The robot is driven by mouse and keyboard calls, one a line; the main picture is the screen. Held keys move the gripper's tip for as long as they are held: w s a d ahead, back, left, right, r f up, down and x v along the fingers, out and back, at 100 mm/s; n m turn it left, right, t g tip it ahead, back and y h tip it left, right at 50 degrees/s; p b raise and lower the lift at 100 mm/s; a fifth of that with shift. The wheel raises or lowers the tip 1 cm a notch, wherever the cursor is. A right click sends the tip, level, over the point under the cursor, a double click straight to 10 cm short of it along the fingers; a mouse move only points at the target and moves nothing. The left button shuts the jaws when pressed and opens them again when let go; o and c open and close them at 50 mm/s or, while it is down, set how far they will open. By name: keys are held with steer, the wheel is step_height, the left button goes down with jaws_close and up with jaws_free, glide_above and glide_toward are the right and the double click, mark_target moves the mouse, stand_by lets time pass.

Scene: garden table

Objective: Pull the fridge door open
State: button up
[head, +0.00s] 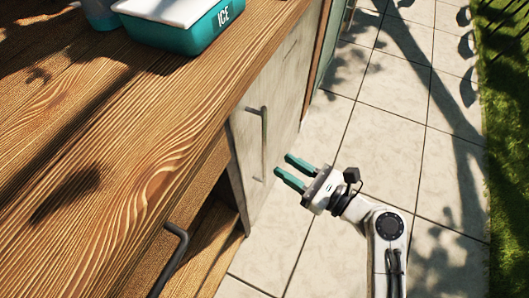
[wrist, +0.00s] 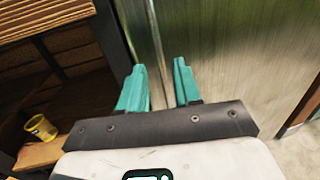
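The fridge door (head: 275,125) is a pale, streaked panel in the front of the wooden counter, and it looks shut. Its slim vertical bar handle (head: 264,145) stands out from the panel near the left edge. My gripper (head: 284,166), with teal fingers, is open and empty, just right of the handle's lower part in the head view. In the wrist view, the handle (wrist: 156,50) runs upright in the gap between the fingers of my gripper (wrist: 159,78). I see no finger clearly touching it. The handle's lower end is hidden in the wrist view.
An open wooden shelf space lies left of the door, with a yellow pot (wrist: 40,128) on it. A dark handle (head: 176,255) juts from the counter front. A teal ice box (head: 190,25) stands on the counter (head: 110,150). The paving (head: 390,110) at right is clear.

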mark_target(264, 153)
steer(key=b+x, duration=0.1)
steer(key=x, duration=0.6)
steer(key=shift+w+a, duration=0.1)
steer(key=shift+a, duration=0.05)
jaws_close()
stand_by(0.3)
